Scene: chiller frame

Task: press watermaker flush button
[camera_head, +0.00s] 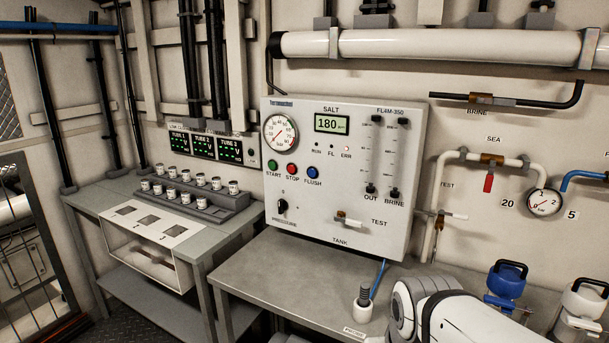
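The watermaker panel (345,172) is a light grey box on the wall above a grey bench. The blue FLUSH button (313,172) is on its left half, right of the red STOP button (292,169) and the green START button (272,164). All three have labels below them. The display (332,124) above reads 180, and a small red ERR light (347,149) shows below it. My gripper is not in view.
The grey bench (270,265) stands under the panel, mostly bare. A white probe holder (362,302) with a blue cable stands near its front edge. A stepped rack (195,200) of small jars is at left. Blue-topped (506,279) and white-topped (584,300) containers stand at right.

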